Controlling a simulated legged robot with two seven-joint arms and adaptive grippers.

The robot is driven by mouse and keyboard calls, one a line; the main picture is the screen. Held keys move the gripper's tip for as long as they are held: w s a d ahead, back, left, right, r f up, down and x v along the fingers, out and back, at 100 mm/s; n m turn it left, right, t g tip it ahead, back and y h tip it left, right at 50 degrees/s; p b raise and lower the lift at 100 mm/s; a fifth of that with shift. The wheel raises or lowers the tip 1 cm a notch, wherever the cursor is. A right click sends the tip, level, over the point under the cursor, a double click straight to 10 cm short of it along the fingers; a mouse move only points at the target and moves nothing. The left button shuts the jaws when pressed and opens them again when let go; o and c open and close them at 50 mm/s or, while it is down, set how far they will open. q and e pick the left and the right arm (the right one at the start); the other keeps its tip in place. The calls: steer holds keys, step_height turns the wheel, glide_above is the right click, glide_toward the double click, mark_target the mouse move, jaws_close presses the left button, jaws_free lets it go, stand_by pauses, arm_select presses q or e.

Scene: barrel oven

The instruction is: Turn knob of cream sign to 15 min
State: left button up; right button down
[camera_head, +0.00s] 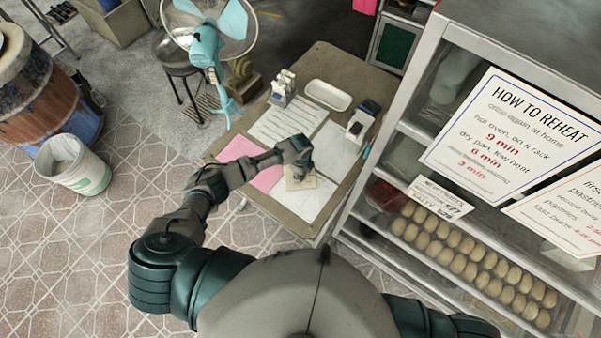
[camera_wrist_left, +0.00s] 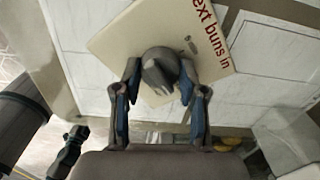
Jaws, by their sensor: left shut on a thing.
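The cream sign (camera_head: 298,184) lies on the table among papers, mostly under my left gripper (camera_head: 302,171) in the head view. In the left wrist view the cream sign (camera_wrist_left: 120,42) shows red lettering ending in "ext buns in", partly cut off by the frame. A dark grey knob (camera_wrist_left: 160,68) stands on it. The two fingers of my left gripper (camera_wrist_left: 160,82) are shut on the knob, one on each side. The 15 min mark and the knob's setting cannot be read. My right gripper is out of view.
The wooden table (camera_head: 325,62) also carries a pink sheet (camera_head: 238,150), white papers, a white tray (camera_head: 328,95) and a small device (camera_head: 362,120). A teal fan (camera_head: 207,45) stands behind it. A glass cabinet (camera_head: 420,150) with reheating signs borders the right.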

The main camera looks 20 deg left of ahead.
arm_select(q)
steer(key=o, duration=1)
steer(key=shift+f, duration=0.1)
steer(key=shift+o, duration=0.7)
steer(key=shift+w, duration=0.1)
step_height(320, 180, up, 12)
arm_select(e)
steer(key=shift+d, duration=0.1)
arm_select(q)
steer(key=shift+d+f, duration=0.1)
